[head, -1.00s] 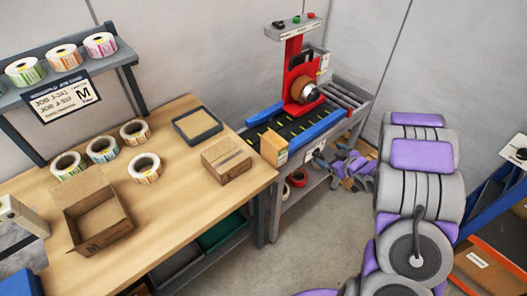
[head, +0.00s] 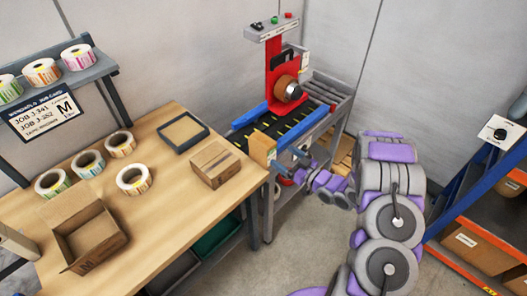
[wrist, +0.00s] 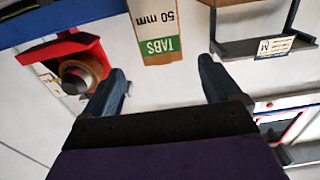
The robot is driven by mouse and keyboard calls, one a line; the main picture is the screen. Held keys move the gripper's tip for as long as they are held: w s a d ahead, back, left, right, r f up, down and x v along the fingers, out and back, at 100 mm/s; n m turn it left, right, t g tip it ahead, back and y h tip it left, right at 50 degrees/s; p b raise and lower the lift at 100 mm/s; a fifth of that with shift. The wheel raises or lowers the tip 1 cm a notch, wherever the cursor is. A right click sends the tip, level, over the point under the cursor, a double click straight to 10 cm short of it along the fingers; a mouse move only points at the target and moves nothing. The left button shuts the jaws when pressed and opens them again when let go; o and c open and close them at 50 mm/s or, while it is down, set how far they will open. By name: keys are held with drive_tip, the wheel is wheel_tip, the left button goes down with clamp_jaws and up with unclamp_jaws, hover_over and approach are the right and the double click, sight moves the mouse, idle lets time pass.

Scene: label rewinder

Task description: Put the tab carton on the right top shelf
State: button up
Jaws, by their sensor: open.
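The tab carton (head: 262,149) is a tan upright box at the near end of the rewinder's belt. In the wrist view the carton (wrist: 154,25) shows a white and green label reading TABS 50 mm. My gripper (head: 291,159) is beside the belt's end, close to the carton's right side. In the wrist view my gripper (wrist: 162,68) is open and empty, with the carton ahead of the gap between its fingers, apart from them. A blue and orange rack (head: 462,185) stands at the right edge; its upper part is cut off.
The rewinder (head: 273,60) has a red post and blue rails (head: 250,117) close to the carton. The wooden bench (head: 160,205) holds a closed box (head: 215,165), an open box (head: 85,235), a tray (head: 184,132) and label rolls. Floor (head: 300,240) shows between bench and rack.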

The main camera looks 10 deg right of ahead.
sight(271, 150)
drive_tip(key=x, duration=0.6)
drive_tip(key=shift+a+b, duration=0.35)
drive_tip(key=shift+a, duration=0.2)
drive_tip(key=shift+w+d+b+x, duration=0.2)
drive_tip(key=shift+b+x, duration=0.15)
drive_tip(key=shift+x, duration=0.75)
drive_tip(key=shift+w+d+b+x, duration=0.1)
drive_tip(key=shift+d+b+x, duration=0.15)
drive_tip(key=shift+x, duration=0.85)
drive_tip(key=shift+w+a, duration=0.2)
drive_tip(key=shift+a, duration=0.25)
drive_tip(key=shift+d, duration=0.25)
drive_tip(key=c, duration=0.6)
drive_tip(key=shift+a, duration=0.1)
drive_tip(key=c, duration=0.8)
